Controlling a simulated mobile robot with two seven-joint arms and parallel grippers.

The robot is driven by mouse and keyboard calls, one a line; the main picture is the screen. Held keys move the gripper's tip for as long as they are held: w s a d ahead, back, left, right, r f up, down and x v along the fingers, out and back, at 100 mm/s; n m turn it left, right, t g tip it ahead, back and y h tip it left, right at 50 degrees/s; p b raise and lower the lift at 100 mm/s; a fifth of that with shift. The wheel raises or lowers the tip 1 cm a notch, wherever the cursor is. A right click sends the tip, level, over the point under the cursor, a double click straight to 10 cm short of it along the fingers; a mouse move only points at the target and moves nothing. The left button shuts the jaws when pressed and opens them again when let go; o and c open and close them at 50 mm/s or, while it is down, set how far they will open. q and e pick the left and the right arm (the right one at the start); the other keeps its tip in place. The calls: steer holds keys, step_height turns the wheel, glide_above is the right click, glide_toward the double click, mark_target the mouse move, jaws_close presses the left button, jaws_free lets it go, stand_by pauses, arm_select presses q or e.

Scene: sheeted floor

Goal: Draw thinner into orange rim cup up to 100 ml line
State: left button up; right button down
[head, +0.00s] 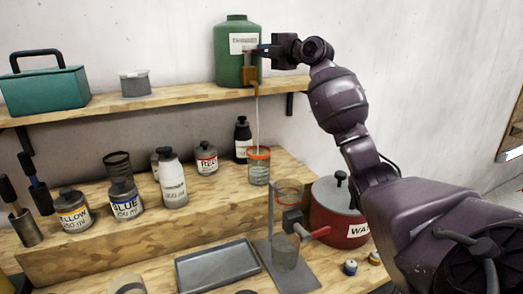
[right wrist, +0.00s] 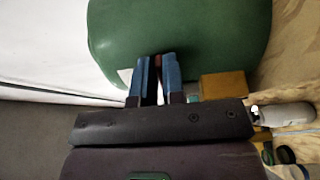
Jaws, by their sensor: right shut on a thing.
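A green thinner container (head: 230,45) with a white label stands on the upper shelf, with a brown tap block (head: 250,75) at its lower front. My right gripper (head: 265,50) is at the tap, its blue fingers shut on the tap lever; the fingers also show against the green container in the right wrist view (right wrist: 158,70). The lever is mostly hidden between them. A thin pale stream (head: 258,115) runs from the tap down into the clear orange rim cup (head: 259,170). The cup stands upright on the raised wooden step. Its exact level and lines are too small to read. My left gripper is out of view.
Blue (head: 124,197), yellow (head: 73,212) and red (head: 206,160) paint jars, a white bottle (head: 172,180) and a dark bottle (head: 242,140) stand left of the cup. A metal stand (head: 270,225), red waste can (head: 335,215) and grey tray (head: 217,268) are in front.

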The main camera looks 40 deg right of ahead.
steer(key=shift+a+r+m+h+p, duration=0.3)
steer(key=shift+m+h+p, duration=0.25)
steer(key=shift+h, duration=0.25)
steer(key=shift+s+a+f+m+h+p, duration=0.1)
steer(key=shift+m+h+p, duration=0.25)
steer(key=shift+h+p, duration=0.15)
steer(key=shift+a+f+m+h+p, duration=0.1)
steer(key=shift+m+h+p, duration=0.25)
steer(key=shift+h, duration=0.25)
